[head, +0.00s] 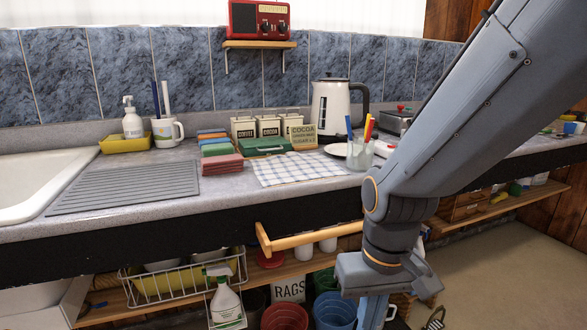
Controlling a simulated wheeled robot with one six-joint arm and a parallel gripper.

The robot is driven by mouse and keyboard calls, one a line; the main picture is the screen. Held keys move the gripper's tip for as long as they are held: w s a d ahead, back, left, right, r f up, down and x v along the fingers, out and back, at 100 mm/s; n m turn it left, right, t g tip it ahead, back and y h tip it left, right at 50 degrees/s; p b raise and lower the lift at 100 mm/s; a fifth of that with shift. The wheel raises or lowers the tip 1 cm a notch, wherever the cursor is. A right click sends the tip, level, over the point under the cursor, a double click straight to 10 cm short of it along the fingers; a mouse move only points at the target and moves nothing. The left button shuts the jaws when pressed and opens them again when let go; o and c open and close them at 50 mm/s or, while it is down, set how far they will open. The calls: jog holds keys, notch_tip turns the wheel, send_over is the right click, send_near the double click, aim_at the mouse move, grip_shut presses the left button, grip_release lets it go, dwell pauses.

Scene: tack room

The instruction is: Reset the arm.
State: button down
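My arm comes down from the upper right of the head view, bends at an elbow-like joint in front of the counter edge and points downward. My gripper (376,312) is at the lower middle right, below the level of the countertop and in front of the open shelf. Its lower end runs to the bottom edge of the picture, so the fingertips do not show clearly. I cannot see whether it is open or shut, and I see nothing clearly held in it.
The grey counter (225,195) runs across the view. A wooden rail (310,238) juts from its front, left of my arm. A glass of pens (360,154) stands close behind my arm. Below are a wire basket (185,280) and buckets (333,312). Floor (500,270) is open at right.

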jog(key=s+d+r+m+p, duration=0.1)
jog(key=s+d+r+p, duration=0.1)
jog(key=d+r+p, duration=0.5)
jog(key=shift+r+m+h+p, duration=0.3)
jog(key=shift+r+p, duration=0.15)
jog(key=shift+p, duration=0.75)
